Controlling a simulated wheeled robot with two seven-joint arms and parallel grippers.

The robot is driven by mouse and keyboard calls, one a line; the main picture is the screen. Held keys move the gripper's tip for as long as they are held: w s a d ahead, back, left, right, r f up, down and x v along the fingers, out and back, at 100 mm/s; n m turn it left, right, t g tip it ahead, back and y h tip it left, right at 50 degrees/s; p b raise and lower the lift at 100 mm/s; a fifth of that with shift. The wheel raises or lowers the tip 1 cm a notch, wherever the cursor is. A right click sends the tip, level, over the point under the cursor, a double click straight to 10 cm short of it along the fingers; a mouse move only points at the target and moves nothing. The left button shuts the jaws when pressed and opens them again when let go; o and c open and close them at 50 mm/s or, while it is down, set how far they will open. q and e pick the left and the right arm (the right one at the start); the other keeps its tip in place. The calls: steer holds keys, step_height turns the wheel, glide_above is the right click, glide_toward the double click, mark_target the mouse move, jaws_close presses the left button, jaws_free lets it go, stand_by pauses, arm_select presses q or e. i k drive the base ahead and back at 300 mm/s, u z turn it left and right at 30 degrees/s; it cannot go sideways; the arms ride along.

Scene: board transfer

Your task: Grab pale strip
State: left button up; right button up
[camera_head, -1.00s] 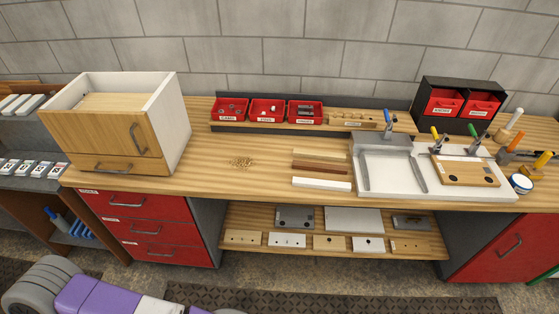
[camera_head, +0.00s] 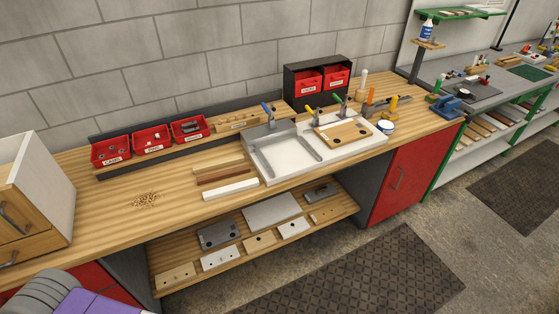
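Three strips lie side by side on the wooden workbench, left of the white tray. The front one is a white strip (camera_head: 230,189). Behind it is a reddish-brown strip (camera_head: 224,175), and behind that a light wood strip (camera_head: 218,165). All three lie flat and nothing touches them from above. Part of my own arm shows at the bottom left, grey and purple. Neither of my grippers is in view.
A white tray (camera_head: 290,172) with clamps and a wooden board (camera_head: 342,133) stands right of the strips. Red bins (camera_head: 152,139) line the back. Flat plates lie on a lower shelf (camera_head: 181,254). A cabinet stands far left.

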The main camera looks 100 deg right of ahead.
mark_target(228, 162)
steer(key=z, duration=2)
